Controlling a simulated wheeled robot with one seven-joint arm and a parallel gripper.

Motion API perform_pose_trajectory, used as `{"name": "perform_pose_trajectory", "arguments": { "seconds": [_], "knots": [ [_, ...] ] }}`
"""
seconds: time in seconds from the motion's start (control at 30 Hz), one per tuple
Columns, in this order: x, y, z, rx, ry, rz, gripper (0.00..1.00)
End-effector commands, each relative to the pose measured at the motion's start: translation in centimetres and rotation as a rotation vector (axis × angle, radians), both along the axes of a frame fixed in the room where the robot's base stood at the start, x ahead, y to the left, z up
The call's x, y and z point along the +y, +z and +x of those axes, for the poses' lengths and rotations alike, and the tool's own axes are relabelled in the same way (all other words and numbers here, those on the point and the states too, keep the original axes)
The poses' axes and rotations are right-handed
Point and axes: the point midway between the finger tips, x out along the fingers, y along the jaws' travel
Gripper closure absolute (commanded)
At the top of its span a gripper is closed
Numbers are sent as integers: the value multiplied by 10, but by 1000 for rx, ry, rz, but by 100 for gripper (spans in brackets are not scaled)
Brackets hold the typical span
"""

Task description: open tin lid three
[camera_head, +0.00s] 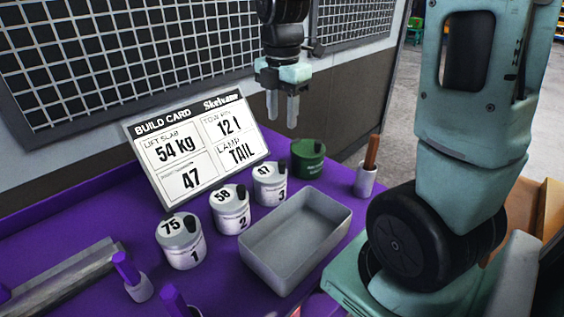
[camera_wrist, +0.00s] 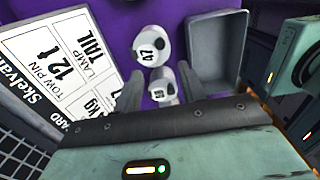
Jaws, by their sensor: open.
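Tin three (camera_head: 270,185) is a white tin marked 47 on top and 3 on its front, with a dark knob at the lid's edge. Its lid looks shut. Tin two (camera_head: 230,212), marked 58, and tin one (camera_head: 181,243), marked 75, stand to its left in a row. My gripper (camera_head: 282,110) is open and empty, pointing down above and behind the tins, apart from them. In the wrist view, tin three (camera_wrist: 148,47) lies beyond the fingertips, and tin two (camera_wrist: 163,84) shows between the fingers (camera_wrist: 160,77).
A grey open tray (camera_head: 297,240) looks empty in front of tin three. A green tin (camera_head: 308,157) stands behind right. A build card (camera_head: 195,150) leans behind the tins. A cup with a brown handle (camera_head: 368,172) stands right. A metal rail (camera_head: 65,282) lies left.

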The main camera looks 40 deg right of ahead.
Motion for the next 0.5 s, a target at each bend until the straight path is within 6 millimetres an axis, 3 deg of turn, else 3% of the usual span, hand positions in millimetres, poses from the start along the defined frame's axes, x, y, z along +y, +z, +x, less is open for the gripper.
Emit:
{"name": "perform_pose_trajectory", "arguments": {
  "seconds": [0.5],
  "knots": [
    [1, -106, -1, 4, 0, 1, 59]
  ]
}}
